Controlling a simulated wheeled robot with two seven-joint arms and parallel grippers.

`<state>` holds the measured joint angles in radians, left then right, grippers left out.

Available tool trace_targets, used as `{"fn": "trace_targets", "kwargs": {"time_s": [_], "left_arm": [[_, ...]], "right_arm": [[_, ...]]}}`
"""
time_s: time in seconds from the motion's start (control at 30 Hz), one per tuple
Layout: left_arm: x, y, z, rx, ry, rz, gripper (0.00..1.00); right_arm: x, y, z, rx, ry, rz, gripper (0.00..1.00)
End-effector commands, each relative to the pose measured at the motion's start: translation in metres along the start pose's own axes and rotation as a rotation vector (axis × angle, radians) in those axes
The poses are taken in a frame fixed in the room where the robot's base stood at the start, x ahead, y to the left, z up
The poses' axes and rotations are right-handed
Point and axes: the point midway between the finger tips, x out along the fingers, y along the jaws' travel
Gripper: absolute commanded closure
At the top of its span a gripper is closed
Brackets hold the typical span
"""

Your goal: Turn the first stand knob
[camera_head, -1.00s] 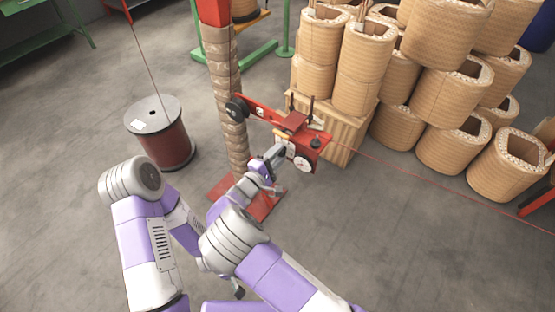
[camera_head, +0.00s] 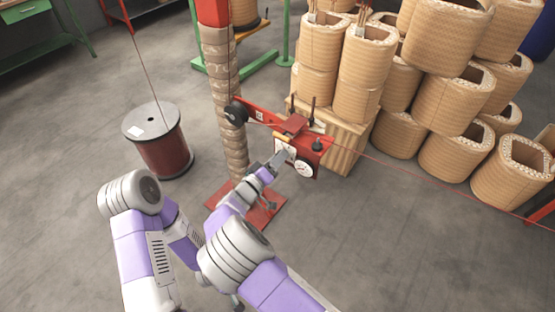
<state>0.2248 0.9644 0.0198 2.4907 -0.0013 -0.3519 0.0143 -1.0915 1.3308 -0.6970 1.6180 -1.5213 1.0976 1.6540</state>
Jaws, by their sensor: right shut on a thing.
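The red wire stand carries a red box (camera_head: 318,146) on an arm from a wrapped post (camera_head: 228,95). A white round dial (camera_head: 304,169) and a pale panel show on the front of the box. A black knob (camera_head: 318,144) stands on its right top. My right gripper (camera_head: 281,156) reaches the panel left of the dial and is shut on a knob there, which its jaws mostly hide. My left arm (camera_head: 135,220) comes in at the left; its gripper is mostly hidden behind my right arm, with only a small dark part (camera_head: 237,302) showing low down.
A dark red wire drum (camera_head: 165,155) stands on the floor at left. Stacked tan coils (camera_head: 450,95) fill the right side, some on a wooden crate (camera_head: 345,150). A thin red wire runs right from the box. The floor at lower right is clear.

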Motion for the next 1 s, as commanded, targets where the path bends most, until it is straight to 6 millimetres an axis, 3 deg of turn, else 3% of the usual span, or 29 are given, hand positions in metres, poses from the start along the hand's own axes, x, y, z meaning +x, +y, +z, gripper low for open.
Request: {"fn": "trace_targets", "kwargs": {"time_s": [0.5, 1.0], "left_arm": [[0.0, 0.0, 0.0, 0.0, 0.0, 0.0, 0.57], [0.0001, 0.0, 0.0, 0.0, 0.0, 0.0, 0.57]], "right_arm": [[0.0006, 0.0002, 0.0009, 0.359, -0.002, 0.002, 0.95], [0.0005, 0.0, 0.001, 0.438, -0.002, 0.002, 0.95]]}}
